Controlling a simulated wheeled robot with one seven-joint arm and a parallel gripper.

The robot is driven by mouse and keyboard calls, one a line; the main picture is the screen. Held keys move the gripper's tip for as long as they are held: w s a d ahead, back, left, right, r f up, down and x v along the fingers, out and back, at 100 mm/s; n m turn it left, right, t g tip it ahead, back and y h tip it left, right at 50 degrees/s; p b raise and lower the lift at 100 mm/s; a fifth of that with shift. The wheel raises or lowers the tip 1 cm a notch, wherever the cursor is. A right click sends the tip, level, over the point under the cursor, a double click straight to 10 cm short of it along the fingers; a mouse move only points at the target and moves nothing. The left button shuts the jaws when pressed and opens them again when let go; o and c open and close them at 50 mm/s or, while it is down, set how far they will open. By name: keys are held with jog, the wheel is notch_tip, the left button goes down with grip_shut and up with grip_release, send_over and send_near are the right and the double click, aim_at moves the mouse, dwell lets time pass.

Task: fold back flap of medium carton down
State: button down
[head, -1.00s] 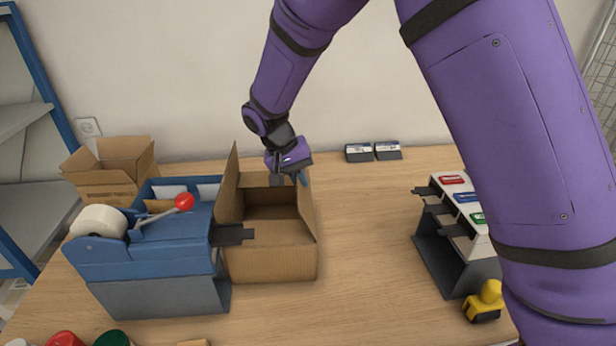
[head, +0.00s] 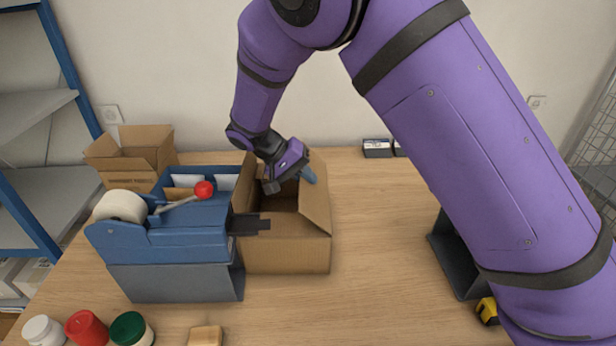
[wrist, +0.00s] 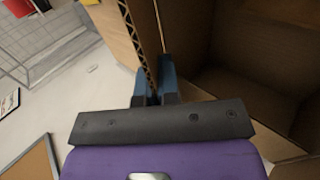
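The medium carton (head: 285,256) stands open-topped on the counter, right of the blue tape machine. Its left flap stands up, and its right flap (head: 318,205) is raised and leans over the opening. The back flap is hard to make out behind my gripper. My gripper (head: 308,175) is at the carton's back right, low over the opening. In the wrist view my blue fingers (wrist: 156,90) are nearly together, with a corrugated cardboard edge (wrist: 137,40) running between them. Which flap this edge belongs to I cannot tell for certain. The carton's dark inside (wrist: 235,85) lies to the right.
The tape machine (head: 175,247), with a red-knobbed lever, stands close against the carton's left. A smaller open carton (head: 130,158) is behind it. Jars (head: 85,328) are at front left. The counter (head: 370,240) right of the carton is clear. My arm hides much of the right side.

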jog(key=c, duration=1.3)
grip_release()
jog(key=shift+c, duration=0.2)
jog(key=v, duration=1)
jog(key=shift+a+r, duration=0.25)
jog(key=shift+r, duration=0.05)
